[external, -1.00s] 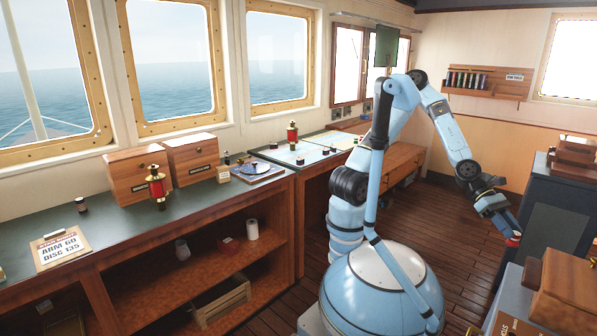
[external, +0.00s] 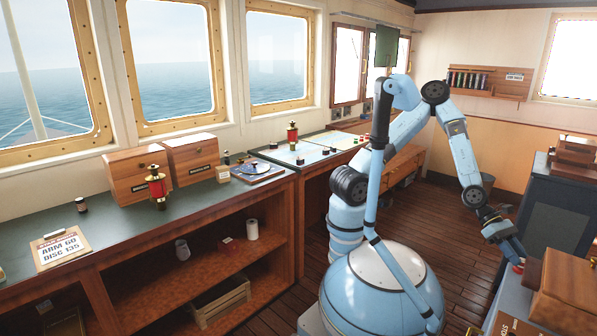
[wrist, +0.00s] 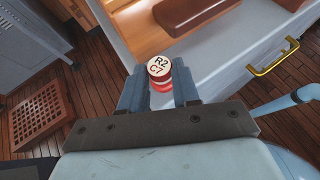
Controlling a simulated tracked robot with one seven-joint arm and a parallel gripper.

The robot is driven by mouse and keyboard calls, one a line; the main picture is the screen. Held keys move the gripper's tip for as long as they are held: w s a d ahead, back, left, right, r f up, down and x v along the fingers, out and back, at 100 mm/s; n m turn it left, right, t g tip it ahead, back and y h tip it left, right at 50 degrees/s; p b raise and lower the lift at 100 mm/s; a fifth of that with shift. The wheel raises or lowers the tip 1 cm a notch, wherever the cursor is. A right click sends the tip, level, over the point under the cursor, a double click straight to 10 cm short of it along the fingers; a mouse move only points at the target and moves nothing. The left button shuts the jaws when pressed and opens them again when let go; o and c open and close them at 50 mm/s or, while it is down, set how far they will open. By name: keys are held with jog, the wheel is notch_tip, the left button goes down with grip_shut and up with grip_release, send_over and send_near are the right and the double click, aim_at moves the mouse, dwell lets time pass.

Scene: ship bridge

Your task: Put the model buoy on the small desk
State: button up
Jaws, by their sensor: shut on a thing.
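My gripper (wrist: 160,88) is shut on the model buoy (wrist: 159,72), a small red and white piece with a round pale top marked R2 C7. In the external view my gripper (external: 512,256) is at the right, pointing down, and only a bit of the red buoy (external: 518,268) shows at its tips. It is at the edge of a grey desk (external: 508,289) at the lower right, which seems to be the small desk. In the wrist view the desk (wrist: 215,78) has a pale front with a brass handle. I cannot tell whether the buoy touches it.
A brown wooden box (external: 560,283) takes up much of the desk. A dark cabinet (external: 553,205) stands behind it. A wooden floor grating (wrist: 40,117) lies at the left of the wrist view. The long left counter (external: 110,228) holds boxes and a red lamp.

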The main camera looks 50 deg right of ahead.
jog(key=shift+f, duration=0.1)
jog(key=o, duration=1)
jog(key=shift+o, duration=0.2)
jog(key=v, duration=1.2)
jog(key=shift+d, duration=0.1)
